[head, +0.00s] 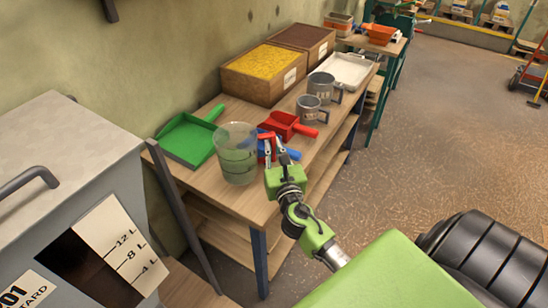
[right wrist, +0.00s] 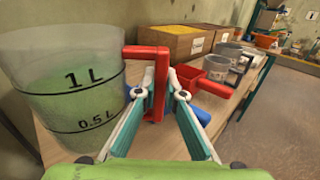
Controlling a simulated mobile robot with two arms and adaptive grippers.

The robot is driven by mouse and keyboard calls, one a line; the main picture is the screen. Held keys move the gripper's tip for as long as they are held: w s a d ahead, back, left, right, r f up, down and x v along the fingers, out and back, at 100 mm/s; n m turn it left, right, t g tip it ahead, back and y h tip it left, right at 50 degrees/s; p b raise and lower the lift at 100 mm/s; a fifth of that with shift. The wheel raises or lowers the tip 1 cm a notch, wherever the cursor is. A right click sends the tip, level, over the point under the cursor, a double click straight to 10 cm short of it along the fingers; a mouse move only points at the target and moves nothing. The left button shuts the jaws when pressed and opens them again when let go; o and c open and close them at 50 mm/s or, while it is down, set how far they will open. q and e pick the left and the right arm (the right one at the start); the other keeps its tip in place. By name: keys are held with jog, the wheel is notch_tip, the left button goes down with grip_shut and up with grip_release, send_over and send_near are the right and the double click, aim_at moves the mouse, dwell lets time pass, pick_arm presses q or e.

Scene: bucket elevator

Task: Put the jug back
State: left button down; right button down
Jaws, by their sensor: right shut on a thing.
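The jug (head: 236,150) is a clear, green-tinted vessel with a red handle, upright at the near part of the wooden table (head: 228,200). In the right wrist view the jug (right wrist: 65,95) shows 1 L and 0.5 L marks, and its red handle (right wrist: 160,55) stands between my fingers. My right gripper (head: 268,152) is shut on that handle, and its fingers also show in the right wrist view (right wrist: 158,88). I cannot tell whether the jug's base touches the table. My left gripper is not in view.
A green scoop (head: 188,140) lies left of the jug; a red scoop (head: 283,125) and a blue one (head: 291,154) are close on its right. Grey mugs (head: 311,110), grain boxes (head: 258,75) and a white tray (head: 346,69) stand farther back. A grey machine (head: 60,160) stands at left.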

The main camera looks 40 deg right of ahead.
aim_at(274, 156)
jog(key=shift+w+d+f, duration=0.35)
jog(key=shift+f, duration=0.1)
jog(key=f+b, duration=0.2)
jog(key=f, duration=0.1)
jog(key=shift+w+d+f, duration=0.15)
jog(key=shift+w+d, duration=0.05)
jog(key=shift+d, duration=0.15)
jog(key=shift+f, duration=0.35)
jog(key=c, duration=2.5)
grip_release()
jog(key=shift+f, duration=0.25)
jog(key=shift+c, duration=0.2)
jog(key=o, duration=0.4)
jog(key=shift+a+r, duration=0.1)
